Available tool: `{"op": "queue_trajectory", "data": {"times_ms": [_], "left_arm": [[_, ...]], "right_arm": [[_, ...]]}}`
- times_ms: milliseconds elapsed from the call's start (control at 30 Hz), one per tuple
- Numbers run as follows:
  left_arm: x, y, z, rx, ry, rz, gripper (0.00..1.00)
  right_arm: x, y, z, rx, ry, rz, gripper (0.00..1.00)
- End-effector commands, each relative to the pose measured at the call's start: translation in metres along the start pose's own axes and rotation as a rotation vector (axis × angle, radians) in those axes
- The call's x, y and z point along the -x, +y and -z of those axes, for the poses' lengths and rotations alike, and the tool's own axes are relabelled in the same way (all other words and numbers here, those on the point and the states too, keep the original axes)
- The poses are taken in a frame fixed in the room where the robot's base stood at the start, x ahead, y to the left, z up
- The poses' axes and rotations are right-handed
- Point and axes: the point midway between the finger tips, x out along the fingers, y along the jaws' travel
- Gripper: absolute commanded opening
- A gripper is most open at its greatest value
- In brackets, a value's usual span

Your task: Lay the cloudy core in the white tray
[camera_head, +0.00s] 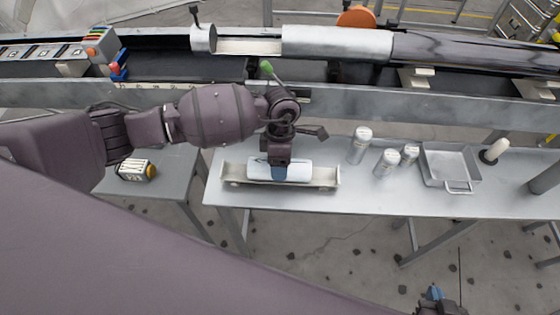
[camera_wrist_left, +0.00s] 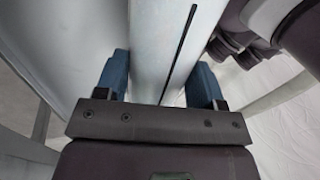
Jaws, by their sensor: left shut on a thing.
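The white tray (camera_head: 235,172) is a long, low, off-white holder on the grey table. The cloudy core (camera_head: 300,172) is a pale whitish cylinder, lying level and lengthwise within the tray's outline in the head view. I cannot tell whether it rests on the tray or hangs just above it. My left gripper (camera_head: 279,172) points down from above and is shut around the core's middle. In the left wrist view its blue fingers (camera_wrist_left: 160,85) flank the core (camera_wrist_left: 150,40), which shows a dark line along it. My right gripper (camera_head: 436,294) is partly in view at the bottom edge, its jaw state unclear.
A long bench with a pipe (camera_head: 337,44) runs behind. A small yellow-black device (camera_head: 136,170) sits on the left table.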

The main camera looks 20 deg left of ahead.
Motion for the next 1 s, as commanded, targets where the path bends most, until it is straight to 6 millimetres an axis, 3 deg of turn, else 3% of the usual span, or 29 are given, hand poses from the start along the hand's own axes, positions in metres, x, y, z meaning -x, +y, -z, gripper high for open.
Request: {"op": "queue_trajectory", "data": {"times_ms": [433,967,1000], "left_arm": [[0.0,0.0,0.0,-0.001,-0.001,0.0,0.07],[-0.005,0.002,0.0,0.0,0.0,0.0,0.07],[-0.005,0.002,0.0,-0.001,0.0,-0.001,0.69]], "right_arm": [[0.004,-0.002,-0.013,-0.012,-0.026,-0.004,0.0],[-0.001,-0.001,-0.006,-0.003,-0.01,0.0,0.0],[-0.001,-0.001,-0.005,-0.001,-0.007,0.0,0.0]]}}
